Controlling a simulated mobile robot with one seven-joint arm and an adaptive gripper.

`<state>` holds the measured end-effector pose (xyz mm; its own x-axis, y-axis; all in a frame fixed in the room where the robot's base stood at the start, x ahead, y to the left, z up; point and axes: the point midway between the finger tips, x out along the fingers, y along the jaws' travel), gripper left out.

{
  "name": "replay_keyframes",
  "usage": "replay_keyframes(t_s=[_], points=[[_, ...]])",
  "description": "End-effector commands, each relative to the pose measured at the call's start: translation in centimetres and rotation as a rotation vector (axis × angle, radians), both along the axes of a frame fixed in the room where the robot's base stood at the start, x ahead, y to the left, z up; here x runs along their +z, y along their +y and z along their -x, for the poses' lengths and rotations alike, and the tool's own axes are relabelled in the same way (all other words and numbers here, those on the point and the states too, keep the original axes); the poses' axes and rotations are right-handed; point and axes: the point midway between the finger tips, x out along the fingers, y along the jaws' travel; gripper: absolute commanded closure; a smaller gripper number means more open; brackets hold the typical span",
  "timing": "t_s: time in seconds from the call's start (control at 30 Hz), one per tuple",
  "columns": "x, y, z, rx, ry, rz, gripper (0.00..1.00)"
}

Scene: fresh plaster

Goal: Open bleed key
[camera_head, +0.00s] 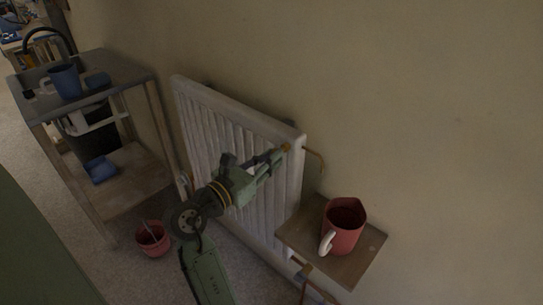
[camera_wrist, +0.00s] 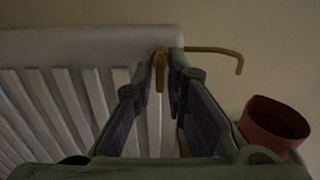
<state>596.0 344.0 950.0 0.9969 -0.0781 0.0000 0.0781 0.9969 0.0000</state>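The bleed key (camera_wrist: 159,72) is a small brass-coloured piece at the upper right corner of the white radiator (camera_wrist: 70,42). It hangs down between my fingertips in the wrist view. In the head view the bleed key (camera_head: 286,147) is a small orange-brown spot at the radiator's top right corner. My gripper (camera_head: 278,156) reaches up to that corner from the lower left. In the wrist view my gripper's fingers (camera_wrist: 161,75) stand apart, one on each side of the key. I cannot tell whether either fingertip touches it.
A bent brass-coloured pipe (camera_wrist: 222,51) runs right from the corner. A red mug (camera_head: 345,226) stands on a small wooden shelf (camera_head: 300,237) right of the radiator. A grey cart (camera_head: 142,165) stands left. A red bucket (camera_head: 152,243) is on the floor.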

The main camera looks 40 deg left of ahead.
Motion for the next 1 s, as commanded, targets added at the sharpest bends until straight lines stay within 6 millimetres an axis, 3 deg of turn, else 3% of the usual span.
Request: replay_keyframes(t_s=[0.27,0.57,1.0], points=[[0.0,0.0,0.0,0.000,0.000,0.000,0.67],[0.0,0.0,0.2,0.001,0.000,0.000,0.67],[0.0,0.4,5.2,0.002,0.000,0.000,0.67]])
